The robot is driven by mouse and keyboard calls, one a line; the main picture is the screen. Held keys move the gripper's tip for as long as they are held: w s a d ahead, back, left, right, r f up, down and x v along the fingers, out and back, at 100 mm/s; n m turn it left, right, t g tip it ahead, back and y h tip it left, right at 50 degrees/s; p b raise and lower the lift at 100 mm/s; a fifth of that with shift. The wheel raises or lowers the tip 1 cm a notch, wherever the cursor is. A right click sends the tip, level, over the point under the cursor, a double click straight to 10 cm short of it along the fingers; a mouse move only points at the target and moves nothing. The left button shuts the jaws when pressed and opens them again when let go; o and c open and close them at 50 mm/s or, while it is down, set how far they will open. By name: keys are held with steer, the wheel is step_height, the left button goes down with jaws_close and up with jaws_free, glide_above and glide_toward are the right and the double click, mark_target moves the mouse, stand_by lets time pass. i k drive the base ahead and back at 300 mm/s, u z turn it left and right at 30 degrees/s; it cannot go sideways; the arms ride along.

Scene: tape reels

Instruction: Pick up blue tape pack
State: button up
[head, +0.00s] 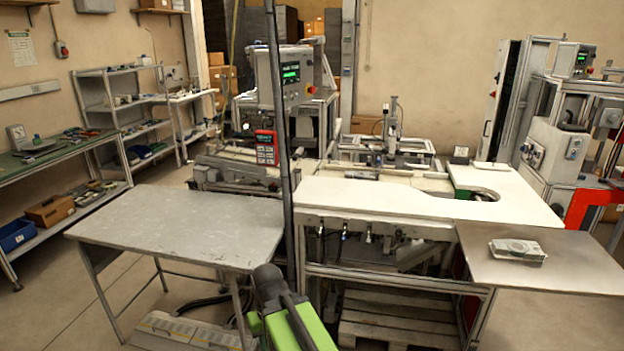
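A small pale grey, flat pack (517,250) with a round mark on its top lies on the grey metal side shelf (590,270) at the right. It looks like a tape pack, but I see no clear blue on it, so I cannot tell if it is the blue one. No other tape pack is clear in view. Part of my green and black arm (300,325) shows at the bottom middle, well to the left of the pack. My gripper's fingers are not in view.
A white-topped workbench (400,198) with machinery behind it stands in the middle. A bare grey table (180,225) stands to its left. A low grey item lies on the floor beneath. Shelves with a blue bin (16,235) and a brown box (50,210) line the left.

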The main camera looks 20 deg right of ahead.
mark_target(367, 176)
steer(key=u, duration=2.05)
steer(key=k, duration=1.75)
steer(key=z, duration=1.5)
steer(key=i, duration=1.7)
steer(key=u, duration=0.05)
